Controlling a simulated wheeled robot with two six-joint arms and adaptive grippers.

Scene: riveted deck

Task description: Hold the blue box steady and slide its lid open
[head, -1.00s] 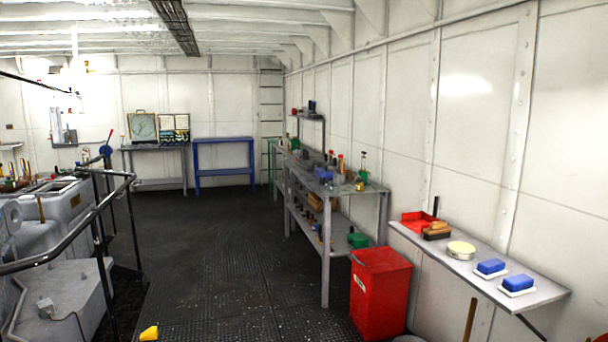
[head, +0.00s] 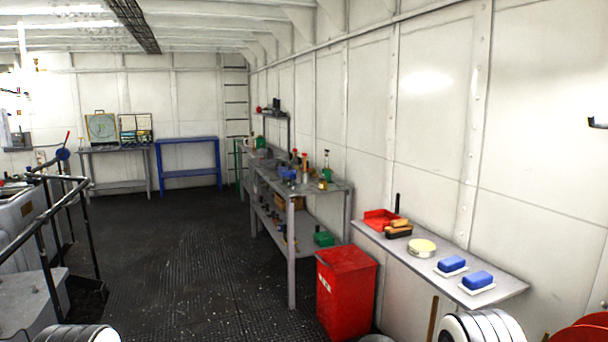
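Two small blue box-shaped things lie on the grey wall shelf at the right, each on a white base. The farther one (head: 452,263) and the nearer one (head: 478,280) look alike. I cannot tell which, if either, is the task's box, and no lid can be made out at this size. Neither of my grippers is in view. Only rounded grey-white parts of my arms show at the bottom edge, left and right.
The wall shelf (head: 505,289) also holds a round cream tin (head: 422,248), brushes (head: 399,229) and a red tray (head: 380,217). A red bin (head: 345,290) stands left of it. A long workbench (head: 291,250) lies beyond. Black railing (head: 88,235) is at left. The middle floor is clear.

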